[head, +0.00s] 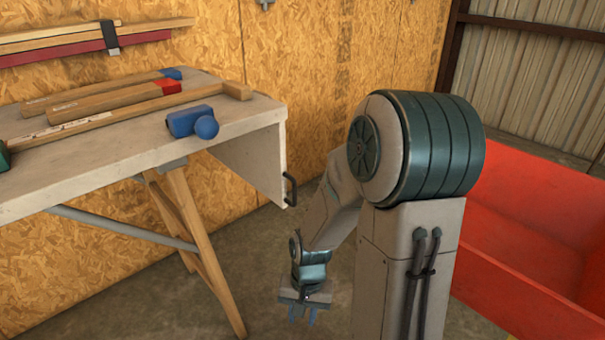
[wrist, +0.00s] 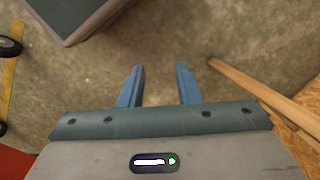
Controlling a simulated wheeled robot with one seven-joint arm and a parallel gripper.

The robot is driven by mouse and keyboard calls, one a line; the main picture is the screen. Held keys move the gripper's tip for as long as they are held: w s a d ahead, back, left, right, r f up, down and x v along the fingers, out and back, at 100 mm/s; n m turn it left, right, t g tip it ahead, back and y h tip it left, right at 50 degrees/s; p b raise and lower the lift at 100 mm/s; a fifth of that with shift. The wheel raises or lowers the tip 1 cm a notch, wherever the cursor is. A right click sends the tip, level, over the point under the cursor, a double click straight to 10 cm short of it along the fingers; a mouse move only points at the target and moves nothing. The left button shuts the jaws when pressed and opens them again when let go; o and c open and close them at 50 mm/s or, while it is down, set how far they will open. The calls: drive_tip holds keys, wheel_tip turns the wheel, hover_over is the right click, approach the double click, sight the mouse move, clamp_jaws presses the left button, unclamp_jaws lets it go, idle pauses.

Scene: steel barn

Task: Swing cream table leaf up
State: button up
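The cream table leaf (head: 248,165) hangs down from the right end of the worktable (head: 90,165) in the head view. A dark bar handle (head: 290,189) is on its lower right edge. My gripper (head: 302,318) points down over the floor, to the right of the leaf and below the handle, touching neither. In the wrist view its two blue fingers (wrist: 160,75) are apart with only bare floor between them. The leaf and handle do not show in the wrist view.
Wooden-handled tools (head: 120,98) and a blue mallet-like object (head: 193,122) lie on the tabletop. A wooden trestle leg (head: 207,255) slants below the table; a wooden leg also shows in the wrist view (wrist: 262,92). A red bin (head: 530,235) stands at the right.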

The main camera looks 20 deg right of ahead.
wheel_tip(320, 180, down, 5)
drive_tip(key=w+a+m+y, duration=0.2)
drive_tip(key=m+y, duration=0.1)
drive_tip(key=m, duration=0.1)
drive_tip(key=w+d+r+m+t+y+p, duration=0.1)
drive_tip(key=w+r+m+t+y+p, duration=0.1)
drive_tip(key=w+r+m+t+y, duration=0.45)
drive_tip(key=w+d+r+m+t+h, duration=0.35)
drive_tip(key=d+r+m+t, duration=0.3)
drive_tip(key=d, duration=0.25)
drive_tip(key=w+d+r+m+t+h, duration=0.3)
drive_tip(key=d+r+m+t+h, duration=0.2)
drive_tip(key=d+r+m, duration=0.4)
drive_tip(key=w+a+f+n+b, duration=0.1)
drive_tip(key=w+f+b, duration=0.1)
drive_tip(key=w, duration=1.1)
drive_tip(key=shift+a+f+b, duration=0.15)
drive_tip(key=shift+f+b, duration=0.05)
drive_tip(key=shift+b, duration=0.4)
drive_tip(key=shift+w, duration=0.1)
